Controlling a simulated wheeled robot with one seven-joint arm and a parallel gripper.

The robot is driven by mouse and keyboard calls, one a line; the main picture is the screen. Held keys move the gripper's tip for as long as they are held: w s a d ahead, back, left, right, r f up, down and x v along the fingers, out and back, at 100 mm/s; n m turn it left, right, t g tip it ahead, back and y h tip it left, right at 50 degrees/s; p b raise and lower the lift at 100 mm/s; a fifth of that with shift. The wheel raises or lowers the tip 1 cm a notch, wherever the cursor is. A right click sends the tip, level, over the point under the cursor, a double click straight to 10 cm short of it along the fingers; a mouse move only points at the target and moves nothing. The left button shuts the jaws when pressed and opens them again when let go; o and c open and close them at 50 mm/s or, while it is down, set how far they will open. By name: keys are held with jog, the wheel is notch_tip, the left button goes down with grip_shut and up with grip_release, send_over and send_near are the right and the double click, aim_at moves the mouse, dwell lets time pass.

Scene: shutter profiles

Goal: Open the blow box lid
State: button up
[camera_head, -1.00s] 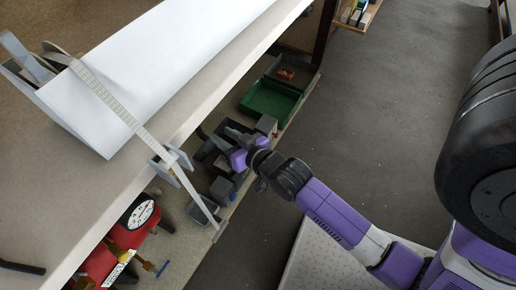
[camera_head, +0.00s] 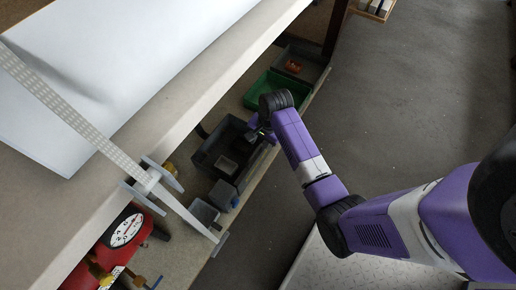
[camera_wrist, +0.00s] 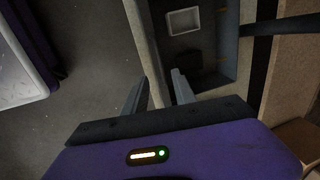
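A dark grey open-topped box (camera_head: 204,158) lies on the lower shelf, taken here as the blow box. Its inside shows a small pale tray-like piece (camera_wrist: 183,21) and a darker block. The box also shows in the wrist view (camera_wrist: 231,45), at the upper right. I cannot make out a separate lid. My gripper (camera_head: 252,135) is over the right side of the box in the head view. In the wrist view its fingers (camera_wrist: 158,92) stand apart with nothing clearly held, near the box's wall and the shelf edge. Contact cannot be told.
A green bin (camera_head: 272,92) and a grey bin with red items (camera_head: 294,66) lie farther along the shelf. Small grey boxes (camera_head: 222,194) and a red machine with a dial (camera_head: 126,230) are nearer. The worktop (camera_head: 180,115) overhangs the shelf.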

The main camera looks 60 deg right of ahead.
aim_at(256, 152)
jog(key=f+b, duration=0.1)
jog(key=f, duration=0.2)
jog(key=w+f+b, duration=0.1)
jog(key=f, duration=0.2)
jog(key=shift+w+f+b, duration=0.2)
jog(key=shift+f+b, duration=0.15)
jog(key=shift+b, duration=0.05)
jog(key=shift+c, duration=0.3)
grip_shut()
dwell(0.8)
